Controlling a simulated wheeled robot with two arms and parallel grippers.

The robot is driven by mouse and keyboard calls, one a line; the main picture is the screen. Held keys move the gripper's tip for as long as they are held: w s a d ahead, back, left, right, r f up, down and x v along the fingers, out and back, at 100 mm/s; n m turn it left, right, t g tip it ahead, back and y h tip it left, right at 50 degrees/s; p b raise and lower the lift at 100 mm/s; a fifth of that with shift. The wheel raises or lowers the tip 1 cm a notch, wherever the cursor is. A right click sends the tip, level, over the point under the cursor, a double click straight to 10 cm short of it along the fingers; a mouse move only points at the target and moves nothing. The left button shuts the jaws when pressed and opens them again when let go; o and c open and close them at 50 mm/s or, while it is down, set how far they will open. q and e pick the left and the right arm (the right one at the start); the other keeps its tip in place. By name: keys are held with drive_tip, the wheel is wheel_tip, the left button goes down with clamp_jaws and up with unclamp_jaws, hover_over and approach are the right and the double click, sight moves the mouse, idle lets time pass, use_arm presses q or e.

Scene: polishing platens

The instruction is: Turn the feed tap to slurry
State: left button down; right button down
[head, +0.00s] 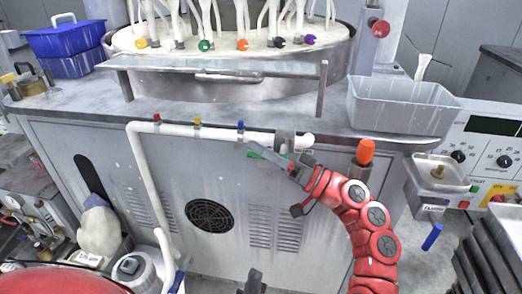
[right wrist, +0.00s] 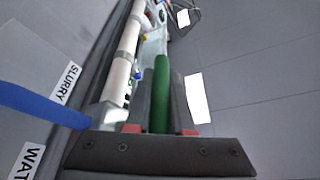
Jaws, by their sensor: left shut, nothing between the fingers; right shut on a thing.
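My right gripper (head: 285,161) is at this fitting, shut on a green handle (head: 257,153). In the right wrist view the green handle (right wrist: 161,95) stands between the fingers. A SLURRY label (right wrist: 68,83) and a WATER label (right wrist: 27,161) are on the panel to the left. A blue bar (right wrist: 40,104) reaches in between these labels. Which label the tap points to I cannot tell. My left gripper (head: 252,282) is shut and empty at the bottom edge.
An orange-topped post (head: 366,152) stands right of the right gripper. A grey bin (head: 400,105) stands on the bench top. Black trays (head: 490,245) are at the lower right.

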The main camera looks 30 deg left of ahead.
drive_tip(key=c, duration=0.8)
unclamp_jaws()
drive_tip(key=v, duration=1.2)
